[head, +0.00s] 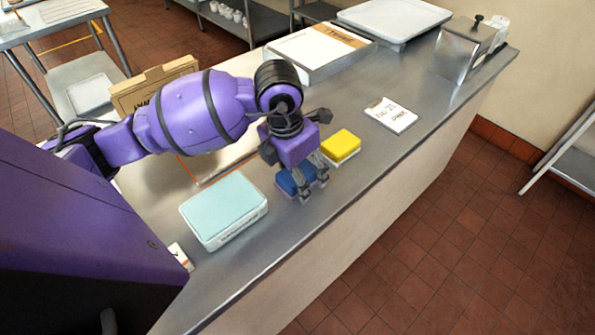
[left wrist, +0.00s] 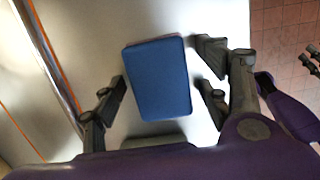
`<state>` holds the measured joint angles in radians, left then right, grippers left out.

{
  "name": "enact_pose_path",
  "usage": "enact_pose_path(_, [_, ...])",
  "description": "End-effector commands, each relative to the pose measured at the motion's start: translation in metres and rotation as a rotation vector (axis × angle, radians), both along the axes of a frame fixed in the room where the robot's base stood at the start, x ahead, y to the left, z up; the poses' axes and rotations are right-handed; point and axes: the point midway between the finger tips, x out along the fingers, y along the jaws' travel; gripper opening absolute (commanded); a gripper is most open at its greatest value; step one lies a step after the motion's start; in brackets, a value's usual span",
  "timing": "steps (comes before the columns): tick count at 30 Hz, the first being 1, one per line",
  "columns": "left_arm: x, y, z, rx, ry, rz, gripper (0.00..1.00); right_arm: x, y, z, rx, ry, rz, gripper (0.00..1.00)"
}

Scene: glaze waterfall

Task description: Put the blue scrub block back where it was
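The blue scrub block (head: 288,181) lies on the steel counter, partly covered by my left gripper in the head view. In the left wrist view the blue block (left wrist: 158,78) sits between the spread fingers of my left gripper (left wrist: 163,97), with a gap on each side. My left gripper (head: 303,183) is open and points down over the block. A yellow block (head: 342,145) lies just beyond it. Dark fingers at the right edge of the left wrist view look like my right gripper (left wrist: 313,60), cut off by the frame and over the floor.
A light-blue-lidded box (head: 223,206) stands left of the block. A handwritten card (head: 391,115), a white box (head: 318,52), a tray (head: 394,18) and a metal dispenser (head: 463,50) are farther along the counter. A cardboard box (head: 150,82) stands behind my arm. The counter's front edge is close.

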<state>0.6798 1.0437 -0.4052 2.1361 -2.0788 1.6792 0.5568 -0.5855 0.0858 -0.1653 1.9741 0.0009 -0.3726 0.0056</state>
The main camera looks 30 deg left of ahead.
Motion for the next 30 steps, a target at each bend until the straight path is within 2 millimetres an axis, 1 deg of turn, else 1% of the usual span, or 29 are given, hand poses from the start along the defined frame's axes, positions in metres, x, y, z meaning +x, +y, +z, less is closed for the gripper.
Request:
enact_pose_path(6, [0.000, 0.000, 0.002, 0.000, -0.001, 0.000, 0.68, 0.002, 0.003, 0.002, 0.006, -0.005, -0.007, 0.40])
enact_pose_path(10, [0.000, 0.001, 0.013, 0.000, -0.004, 0.000, 0.68, 0.004, 0.004, 0.003, 0.008, -0.007, -0.006, 0.40])
enact_pose_path(14, [-0.003, 0.002, 0.037, 0.001, -0.007, 0.000, 0.68, 0.004, 0.005, 0.004, 0.010, -0.007, -0.005, 0.40])
enact_pose_path(21, [-0.011, 0.005, 0.088, 0.001, -0.006, 0.000, 0.68, 0.004, 0.005, 0.005, 0.009, -0.007, 0.000, 0.40])
enact_pose_path(25, [-0.015, 0.006, 0.108, 0.000, -0.002, -0.001, 0.68, 0.004, 0.004, 0.005, 0.007, -0.006, 0.003, 0.40])
enact_pose_path(30, [-0.017, 0.007, 0.120, 0.000, -0.001, 0.001, 0.68, 0.003, 0.003, 0.005, 0.003, -0.004, 0.007, 0.40])
